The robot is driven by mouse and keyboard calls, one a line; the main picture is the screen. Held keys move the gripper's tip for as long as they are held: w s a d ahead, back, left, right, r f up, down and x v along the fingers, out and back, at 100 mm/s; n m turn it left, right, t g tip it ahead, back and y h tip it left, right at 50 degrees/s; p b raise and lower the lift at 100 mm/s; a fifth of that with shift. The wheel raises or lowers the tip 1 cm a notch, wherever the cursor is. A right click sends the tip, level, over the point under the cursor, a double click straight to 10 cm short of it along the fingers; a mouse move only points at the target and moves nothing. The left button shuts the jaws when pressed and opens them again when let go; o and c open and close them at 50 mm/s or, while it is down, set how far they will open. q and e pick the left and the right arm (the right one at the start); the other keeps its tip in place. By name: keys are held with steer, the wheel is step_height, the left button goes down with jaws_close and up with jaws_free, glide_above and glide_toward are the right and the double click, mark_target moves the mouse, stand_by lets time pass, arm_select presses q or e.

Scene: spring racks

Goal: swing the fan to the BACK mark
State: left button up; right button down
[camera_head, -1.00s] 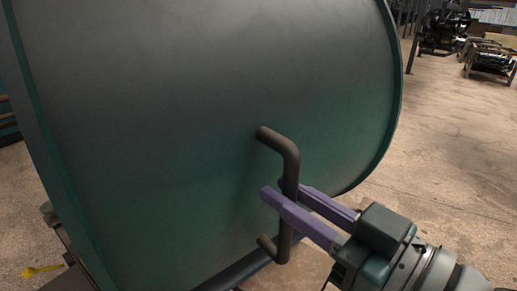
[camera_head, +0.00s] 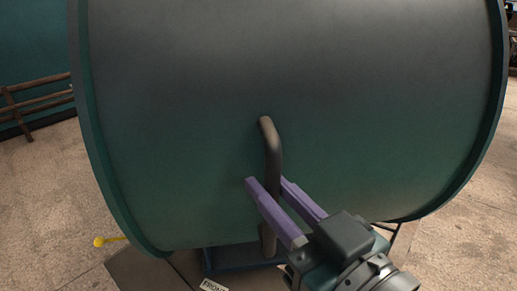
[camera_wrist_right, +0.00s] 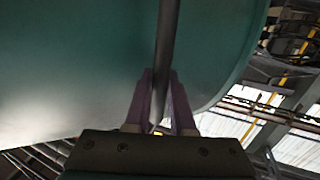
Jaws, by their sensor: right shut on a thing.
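The fan (camera_head: 190,130) is a large dark teal drum that fills most of the head view. A dark bar handle (camera_head: 271,145) stands out from its side. My right gripper (camera_head: 267,184) is shut on the handle, its purple fingers on either side of the bar. The right wrist view shows the handle (camera_wrist_right: 168,35) running between the fingers (camera_wrist_right: 160,78). A white label reading FRONT (camera_head: 213,286) shows partly at the bottom edge, below the drum. No BACK mark is in view. My left gripper is not in view.
A yellow pointer-like piece (camera_head: 101,241) sticks out at the lower left of the drum. A brown rail (camera_head: 38,101) stands at the far left before another teal shape. Bare concrete floor (camera_head: 45,190) lies open to the left and at the lower right.

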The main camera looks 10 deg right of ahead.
steer(key=shift+f, duration=0.1)
steer(key=c, duration=1)
jaws_free()
steer(key=shift+o, duration=1.2)
steer(key=shift+s+d, duration=0.1)
steer(key=v, duration=0.9)
steer(key=shift+s+d, duration=0.15)
steer(key=shift+s, duration=0.15)
